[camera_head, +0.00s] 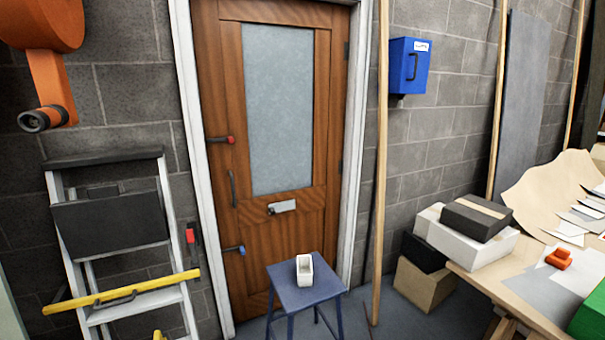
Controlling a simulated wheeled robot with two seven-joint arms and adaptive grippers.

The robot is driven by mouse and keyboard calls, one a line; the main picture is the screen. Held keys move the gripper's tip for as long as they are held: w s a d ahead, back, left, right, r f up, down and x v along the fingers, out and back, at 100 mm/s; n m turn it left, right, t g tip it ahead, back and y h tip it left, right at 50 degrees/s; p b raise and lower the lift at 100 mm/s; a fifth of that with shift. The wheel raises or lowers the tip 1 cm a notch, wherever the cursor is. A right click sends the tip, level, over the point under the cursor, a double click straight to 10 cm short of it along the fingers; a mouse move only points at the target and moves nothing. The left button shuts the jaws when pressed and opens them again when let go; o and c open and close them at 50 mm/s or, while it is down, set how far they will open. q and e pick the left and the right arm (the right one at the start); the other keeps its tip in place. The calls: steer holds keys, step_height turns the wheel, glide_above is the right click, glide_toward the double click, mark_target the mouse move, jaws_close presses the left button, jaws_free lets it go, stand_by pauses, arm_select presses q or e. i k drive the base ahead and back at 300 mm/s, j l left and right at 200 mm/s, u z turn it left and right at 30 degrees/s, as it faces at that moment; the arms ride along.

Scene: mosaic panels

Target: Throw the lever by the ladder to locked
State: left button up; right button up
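The stepladder (78,262) leans by the wall at the left, with grey rails and a dark upper panel. Just right of it, on the block wall beside the door frame, is a small dark lever fitting with a red part (190,236). It is too small to tell which position it is in, and no label on it can be read. The wooden door (270,225) carries a red-tipped lever (230,140) higher up and a blue-tipped lever (241,250) low down, both on its left edge. Neither of my grippers is in view.
A yellow bar (120,292) lies across the ladder front. A blue stool (310,292) with a small white box (304,268) stands before the door. An orange object (54,78) hangs at upper left. A cluttered table (512,296) stands at right.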

mark_target(190, 239)
steer(key=i+l+u, duration=0.15)
steer(key=l+u, duration=0.6)
steer(key=u, duration=0.15)
steer(key=l+u, duration=0.4)
steer(key=i, duration=0.05)
